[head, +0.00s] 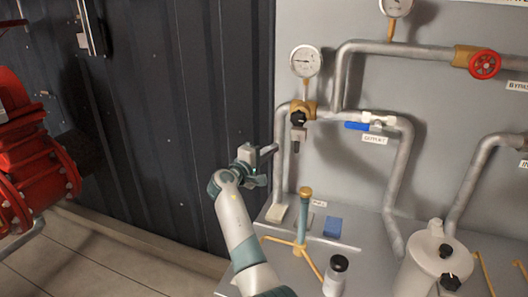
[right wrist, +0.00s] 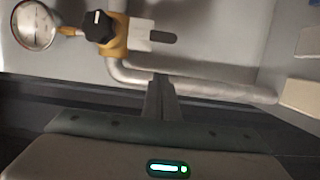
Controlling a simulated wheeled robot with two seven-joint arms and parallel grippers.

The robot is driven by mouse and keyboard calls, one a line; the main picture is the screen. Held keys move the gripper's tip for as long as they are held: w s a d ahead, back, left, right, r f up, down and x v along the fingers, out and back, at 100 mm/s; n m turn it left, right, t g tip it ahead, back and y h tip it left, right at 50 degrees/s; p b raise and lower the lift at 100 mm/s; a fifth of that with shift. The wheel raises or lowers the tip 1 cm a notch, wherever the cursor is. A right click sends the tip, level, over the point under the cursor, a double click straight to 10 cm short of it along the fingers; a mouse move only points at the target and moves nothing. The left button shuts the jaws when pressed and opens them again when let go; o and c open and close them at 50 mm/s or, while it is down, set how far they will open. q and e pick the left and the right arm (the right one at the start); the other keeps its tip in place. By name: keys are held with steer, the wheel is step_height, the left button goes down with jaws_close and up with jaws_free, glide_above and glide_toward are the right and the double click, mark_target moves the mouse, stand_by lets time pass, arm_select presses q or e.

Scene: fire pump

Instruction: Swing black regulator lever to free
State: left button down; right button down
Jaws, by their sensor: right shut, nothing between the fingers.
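The brass regulator (head: 309,107) sits on the left pipe below a gauge, with a black knob (head: 298,118) on its front. Below the knob is a pale grey block (head: 298,134) with a small dark lever-like tip (head: 296,147) hanging down. In the right wrist view the knob (right wrist: 98,27) has a white mark, and the dark tip (right wrist: 163,38) sticks out of the pale block (right wrist: 137,38). My right gripper (head: 274,149) is shut and empty, just left of the tip in the head view. Its fingers (right wrist: 160,97) appear apart from the tip. My left gripper is out of view.
A round gauge (head: 306,61) stands above the regulator. A blue-handled valve (head: 360,126) lies to its right, and a red handwheel (head: 485,64) farther right.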

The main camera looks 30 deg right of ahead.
mark_target(297, 151)
steer(key=d+p, duration=0.1)
steer(key=s+d+p, duration=0.2)
steer(key=shift+s+d, duration=0.25)
steer(key=shift+d, duration=0.15)
stand_by(0.5)
steer(key=shift+s+d+f+n, duration=0.2)
steer(key=shift+n, duration=0.6)
steer(key=n, duration=0.1)
steer(key=s+d+n+t, duration=0.1)
steer(key=n, duration=0.1)
steer(key=n+h, duration=0.1)
steer(key=n, duration=0.1)
steer(key=shift+s+d+f+p, duration=0.2)
steer(key=shift+s+f+p, duration=0.1)
steer(key=shift+s+p, duration=0.05)
steer(key=shift+s+d, duration=0.45)
steer(key=shift+s, duration=0.1)
steer(key=shift+s+d+r+b, duration=0.1)
steer(key=shift+s+d+b, duration=0.05)
steer(key=shift+b, duration=0.15)
